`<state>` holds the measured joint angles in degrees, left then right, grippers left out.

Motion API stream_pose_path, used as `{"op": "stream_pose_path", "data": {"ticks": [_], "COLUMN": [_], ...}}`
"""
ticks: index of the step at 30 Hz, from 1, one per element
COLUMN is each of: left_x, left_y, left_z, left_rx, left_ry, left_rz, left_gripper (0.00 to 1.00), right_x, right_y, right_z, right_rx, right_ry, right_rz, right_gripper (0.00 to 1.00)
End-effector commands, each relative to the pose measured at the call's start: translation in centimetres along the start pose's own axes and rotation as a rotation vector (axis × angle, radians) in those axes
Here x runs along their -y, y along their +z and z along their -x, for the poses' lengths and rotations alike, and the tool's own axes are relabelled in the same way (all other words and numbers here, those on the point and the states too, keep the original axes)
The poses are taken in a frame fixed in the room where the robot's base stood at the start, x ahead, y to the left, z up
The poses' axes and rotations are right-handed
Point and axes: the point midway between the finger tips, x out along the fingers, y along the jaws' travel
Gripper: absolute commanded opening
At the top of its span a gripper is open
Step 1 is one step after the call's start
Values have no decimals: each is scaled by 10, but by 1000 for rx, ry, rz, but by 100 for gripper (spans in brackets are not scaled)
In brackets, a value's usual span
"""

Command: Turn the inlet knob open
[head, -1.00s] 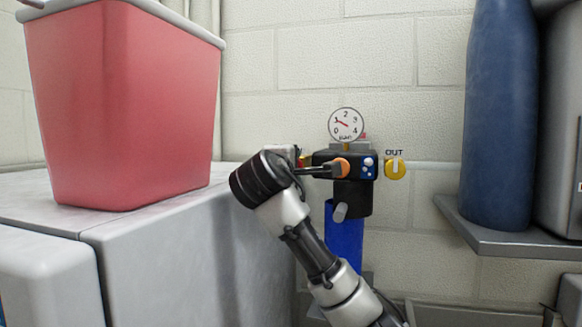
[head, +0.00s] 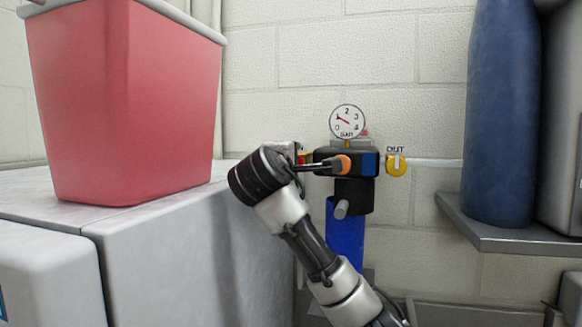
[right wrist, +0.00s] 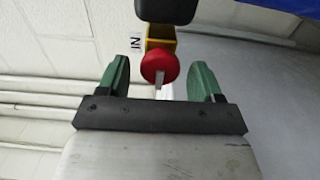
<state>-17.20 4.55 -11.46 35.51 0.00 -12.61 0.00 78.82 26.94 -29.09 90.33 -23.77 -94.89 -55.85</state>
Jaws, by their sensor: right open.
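The inlet knob (right wrist: 160,65) is a round red knob with a pale bar, on a yellow fitting beside an "IN" label. It sits between the green fingers of my right gripper (right wrist: 161,68) in the right wrist view. The fingers are open, with a gap on each side of the knob. In the head view the red knob (head: 302,158) is mostly hidden behind my right wrist, left of the black regulator (head: 355,187). A round gauge (head: 347,121) tops the regulator. My left gripper is not in view.
A yellow outlet knob (head: 396,165) is right of the regulator. A red bin (head: 125,105) stands on a grey cabinet (head: 190,245) at left. A blue cylinder (head: 500,120) stands on a shelf (head: 510,238) at right. The pale wall is behind.

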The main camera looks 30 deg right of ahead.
Motion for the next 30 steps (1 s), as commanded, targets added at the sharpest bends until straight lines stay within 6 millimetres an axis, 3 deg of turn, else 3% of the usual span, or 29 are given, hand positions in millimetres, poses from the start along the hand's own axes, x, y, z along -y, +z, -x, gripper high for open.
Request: {"op": "stream_pose_path", "data": {"ticks": [6,15,21,30], "left_x": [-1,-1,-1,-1], "left_y": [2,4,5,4], "left_z": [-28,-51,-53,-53], "left_rx": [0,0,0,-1], "left_ry": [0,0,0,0], "left_rz": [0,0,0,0], "left_gripper": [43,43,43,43], "right_x": [5,4,2,1], "right_y": [-2,-2,-1,-1], "right_z": [41,92,102,102], "right_rx": [-6,-4,-2,-1], "right_ry": [5,1,0,0], "right_rz": [-4,0,1,1], "right_gripper": [66,66,66,66]}}
